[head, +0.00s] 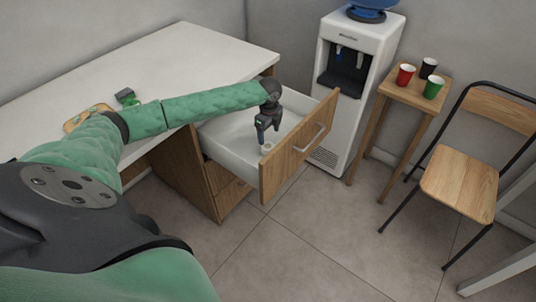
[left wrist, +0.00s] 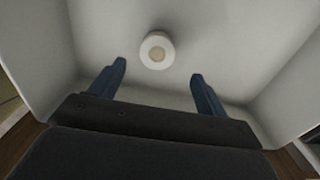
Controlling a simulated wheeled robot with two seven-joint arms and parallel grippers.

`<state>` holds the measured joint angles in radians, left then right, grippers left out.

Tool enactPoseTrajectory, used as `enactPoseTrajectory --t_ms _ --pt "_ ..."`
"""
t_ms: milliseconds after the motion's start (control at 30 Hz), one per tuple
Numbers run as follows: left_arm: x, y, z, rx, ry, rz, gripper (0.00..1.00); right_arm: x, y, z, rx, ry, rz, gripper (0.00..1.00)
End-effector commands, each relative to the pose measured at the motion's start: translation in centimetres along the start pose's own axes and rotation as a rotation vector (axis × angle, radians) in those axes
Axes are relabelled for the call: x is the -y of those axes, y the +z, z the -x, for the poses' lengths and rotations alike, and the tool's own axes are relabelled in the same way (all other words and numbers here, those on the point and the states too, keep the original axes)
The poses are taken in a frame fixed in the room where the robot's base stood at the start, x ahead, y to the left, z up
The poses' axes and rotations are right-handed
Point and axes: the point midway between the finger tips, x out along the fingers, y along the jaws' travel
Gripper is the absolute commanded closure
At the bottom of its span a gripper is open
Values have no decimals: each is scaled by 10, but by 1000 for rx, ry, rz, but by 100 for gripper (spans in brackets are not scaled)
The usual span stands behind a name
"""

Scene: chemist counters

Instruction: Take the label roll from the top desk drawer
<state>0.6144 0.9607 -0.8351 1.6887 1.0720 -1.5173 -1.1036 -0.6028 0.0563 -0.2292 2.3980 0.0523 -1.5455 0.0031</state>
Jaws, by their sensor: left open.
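The top desk drawer (head: 292,160) is pulled open, with a white inside, a wooden front and a light handle. The label roll (left wrist: 157,50), a small white ring with a tan core, lies on the drawer floor. In the head view the roll (head: 267,148) shows partly, just below the gripper. My left gripper (head: 265,137) reaches down into the drawer. In the left wrist view its blue fingers (left wrist: 159,72) are open and apart, with the roll beyond the tips and between them; nothing is held. My right gripper is not in view.
The drawer's walls (left wrist: 282,85) and wooden front surround the gripper. The white desk top (head: 180,58) holds a green item (head: 127,97) and a small tan board (head: 85,118). A water dispenser (head: 357,90), a stool with several cups and a chair (head: 462,180) stand to the right.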

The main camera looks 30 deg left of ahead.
Motion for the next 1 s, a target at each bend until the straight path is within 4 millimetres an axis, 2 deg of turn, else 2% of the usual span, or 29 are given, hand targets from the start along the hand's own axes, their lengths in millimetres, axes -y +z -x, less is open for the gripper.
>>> enactPoseTrajectory --t_ms 100,533,700,833,1000 --pt "0 0 -5 0 0 0 24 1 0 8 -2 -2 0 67" --pt "-2 1 -37 0 1 1 24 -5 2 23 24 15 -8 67" --pt "-5 2 -59 -1 2 1 24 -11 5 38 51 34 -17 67" --pt "-4 2 -75 0 1 1 24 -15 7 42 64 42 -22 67" --pt "-4 2 -80 1 0 0 24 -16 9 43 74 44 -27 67"
